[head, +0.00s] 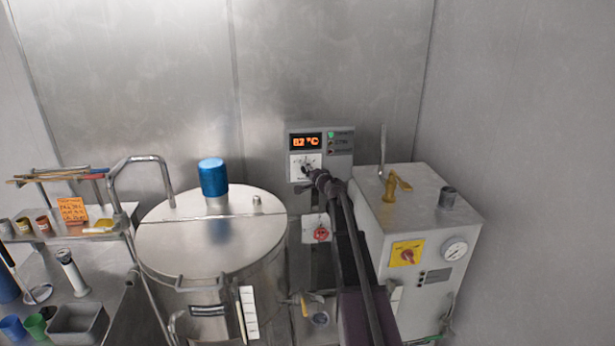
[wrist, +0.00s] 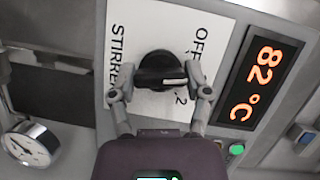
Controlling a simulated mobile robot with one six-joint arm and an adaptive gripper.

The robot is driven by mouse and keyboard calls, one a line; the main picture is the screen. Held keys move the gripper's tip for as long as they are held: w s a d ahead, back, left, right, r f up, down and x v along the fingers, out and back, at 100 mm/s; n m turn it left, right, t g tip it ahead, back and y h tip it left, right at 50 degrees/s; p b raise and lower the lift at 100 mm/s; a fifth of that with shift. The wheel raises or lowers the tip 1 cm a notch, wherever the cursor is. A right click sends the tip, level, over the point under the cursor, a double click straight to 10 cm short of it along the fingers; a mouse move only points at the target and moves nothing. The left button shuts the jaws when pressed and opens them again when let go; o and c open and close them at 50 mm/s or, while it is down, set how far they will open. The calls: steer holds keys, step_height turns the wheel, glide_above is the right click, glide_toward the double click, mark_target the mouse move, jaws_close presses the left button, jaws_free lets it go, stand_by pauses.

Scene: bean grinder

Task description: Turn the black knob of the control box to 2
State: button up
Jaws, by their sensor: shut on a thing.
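The control box (head: 343,162) hangs on the back wall with a lit orange display reading 82 °C. Its black knob (wrist: 158,66) sits on a white label plate (wrist: 160,20) marked "STIRRE…", "OFF" and "2". My gripper (wrist: 162,76) is shut on the knob, one finger on each side. A white mark on the knob lies toward the right finger in the wrist view, between "OFF" and "2"; the exact setting is unclear. The right finger hides part of the scale. In the head view my gripper (head: 311,173) reaches the box from the lower right, covering part of the knob.
A steel vessel (head: 160,235) with a blue cap (head: 213,177) stands left of my arm. A grey machine (head: 420,215) with a brass valve and a gauge (head: 454,249) stands close on the right. A red switch (head: 321,234) sits below the box.

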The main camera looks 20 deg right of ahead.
steer(key=m+t+b, duration=0.1)
steer(key=m+b, duration=0.1)
steer(key=m, duration=0.1)
steer(key=m+t+b, duration=0.1)
steer(key=m, duration=0.2)
steer(key=shift+w+f+b, duration=0.1)
steer(key=shift+f+b, duration=0.1)
steer(key=shift+b, duration=0.2)
steer(key=m+t+h+b, duration=0.1)
steer(key=m, duration=0.2)
steer(key=m+t+b, duration=0.1)
steer(key=m, duration=0.2)
steer(key=shift+r+h, duration=0.15)
steer(key=shift+h, duration=0.25)
steer(key=shift+m, duration=0.3)
steer(key=o, duration=1.2)
steer(key=shift+c, duration=0.2)
steer(key=shift+b, duration=0.3)
steer(key=shift+r+n, duration=0.1)
steer(key=shift+n, duration=0.4)
